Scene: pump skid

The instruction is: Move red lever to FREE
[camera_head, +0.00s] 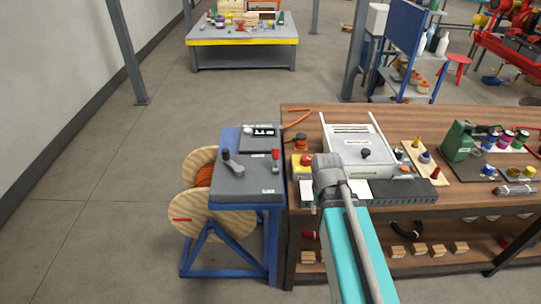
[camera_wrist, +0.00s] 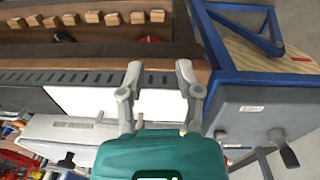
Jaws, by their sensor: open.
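The red lever (camera_head: 276,155) stands up at the right of a grey panel (camera_head: 245,184) on a blue stand in the head view. A dark grey lever (camera_head: 231,162) is at the panel's left. Small labels on the panel are too small to read. The panel also shows at the right of the wrist view (camera_wrist: 255,118), with a dark lever (camera_wrist: 286,150) at its edge; I cannot make out the red lever there. My gripper (camera_wrist: 158,72) is open and empty, with its fingers over a white sheet beside the panel. In the head view my arm hides it.
A wooden workbench (camera_head: 300,130) adjoins the stand on the right, bearing a light case (camera_head: 352,153), a yellow box with a red button (camera_head: 305,161) and a green device (camera_head: 459,141). A cable reel (camera_head: 195,220) is on the stand's left. Floor left of it is clear.

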